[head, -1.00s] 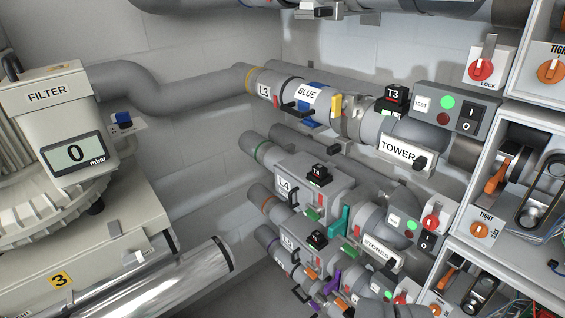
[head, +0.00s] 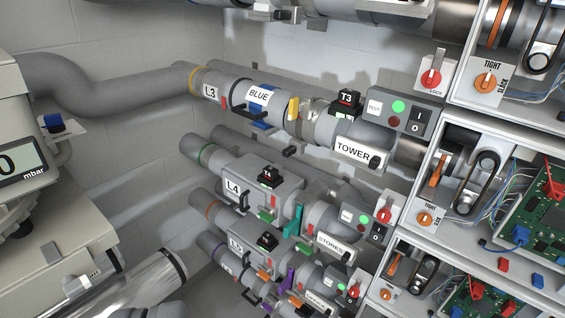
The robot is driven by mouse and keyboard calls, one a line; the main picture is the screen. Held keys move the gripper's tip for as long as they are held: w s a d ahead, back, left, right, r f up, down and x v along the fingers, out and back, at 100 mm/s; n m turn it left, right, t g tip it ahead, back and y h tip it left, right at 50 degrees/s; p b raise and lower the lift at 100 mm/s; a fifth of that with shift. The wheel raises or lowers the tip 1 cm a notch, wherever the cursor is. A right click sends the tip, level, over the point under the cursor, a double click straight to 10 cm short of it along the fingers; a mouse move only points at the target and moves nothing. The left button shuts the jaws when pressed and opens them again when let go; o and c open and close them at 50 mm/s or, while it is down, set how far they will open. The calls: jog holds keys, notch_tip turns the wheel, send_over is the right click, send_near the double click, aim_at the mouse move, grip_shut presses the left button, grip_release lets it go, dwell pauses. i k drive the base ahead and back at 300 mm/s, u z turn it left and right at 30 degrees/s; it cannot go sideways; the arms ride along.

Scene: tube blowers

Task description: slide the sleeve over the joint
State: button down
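The L3 pipe line (head: 211,90) runs along the wall at upper middle. It has a grey pipe section with a white BLUE label (head: 258,96), blue parts and a black handle. A yellow tab (head: 294,108) stands to its right, before the T3 box (head: 347,101). Similar lines L4 (head: 233,187) and L5 (head: 236,241) lie below, with black handles and coloured tabs. I cannot tell which piece is the sleeve, or whether it covers a joint. My gripper is not in view.
A beige machine with a mbar display (head: 15,165) stands at left. Switch boxes (head: 400,112) and a TOWER sign (head: 358,152) sit at the right ends of the pipes. Open cabinets with belts and boards (head: 545,215) fill the right. Another pipe crosses the top.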

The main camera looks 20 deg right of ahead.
aim_at(302, 128)
jog(key=u, duration=0.05)
jog(key=i, duration=0.95)
jog(key=z, duration=0.05)
